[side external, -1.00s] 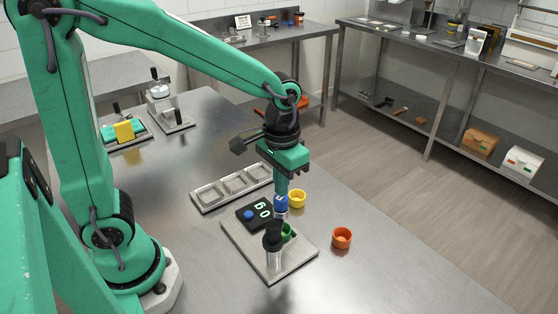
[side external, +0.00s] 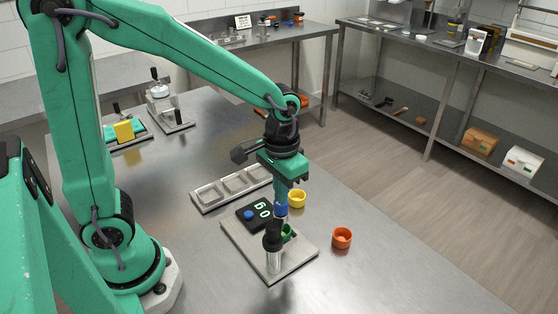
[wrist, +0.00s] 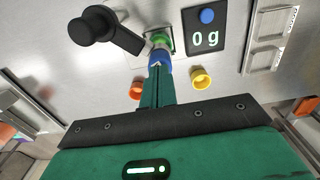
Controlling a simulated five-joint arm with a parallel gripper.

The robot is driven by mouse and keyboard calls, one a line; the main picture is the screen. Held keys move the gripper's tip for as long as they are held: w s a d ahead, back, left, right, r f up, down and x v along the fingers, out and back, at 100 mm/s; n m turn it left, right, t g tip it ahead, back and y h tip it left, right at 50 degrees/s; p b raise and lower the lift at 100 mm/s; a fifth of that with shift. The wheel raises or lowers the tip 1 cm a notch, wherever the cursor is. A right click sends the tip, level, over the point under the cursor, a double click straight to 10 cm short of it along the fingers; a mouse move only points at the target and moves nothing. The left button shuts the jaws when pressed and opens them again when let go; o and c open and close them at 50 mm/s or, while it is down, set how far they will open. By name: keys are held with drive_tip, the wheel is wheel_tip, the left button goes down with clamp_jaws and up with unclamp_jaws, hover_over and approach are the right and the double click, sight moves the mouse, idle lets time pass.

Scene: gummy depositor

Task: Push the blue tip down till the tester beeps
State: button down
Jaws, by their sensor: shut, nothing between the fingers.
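The blue tip (side external: 281,209) stands on the metal plate of the tester (side external: 300,250), behind the black-topped post. In the wrist view the blue tip (wrist: 160,58) shows right at the end of my fingers, with a green ring (wrist: 160,40) beyond it. My gripper (side external: 281,200) is shut and empty, pointing down over the blue tip. The fingertips look at or very near its top; I cannot tell whether they touch. The tester's black display (wrist: 206,36) reads 0 g and has a blue button (wrist: 207,16).
The black-topped post (side external: 273,242) stands close in front of the tip. A yellow cup (side external: 297,198) and an orange cup (side external: 342,238) sit to the right. A metal tray with compartments (side external: 232,187) lies behind. The table's right front is clear.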

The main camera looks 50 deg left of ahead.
idle(0.5)
drive_tip(key=shift+r, duration=3.4)
drive_tip(key=s+a+r+t, duration=0.4)
drive_tip(key=s+a, duration=0.3)
drive_tip(key=s, duration=0.2)
drive_tip(key=shift+s+r+t, duration=0.15)
drive_tip(key=shift+s+t, duration=0.15)
drive_tip(key=shift+t, duration=0.5)
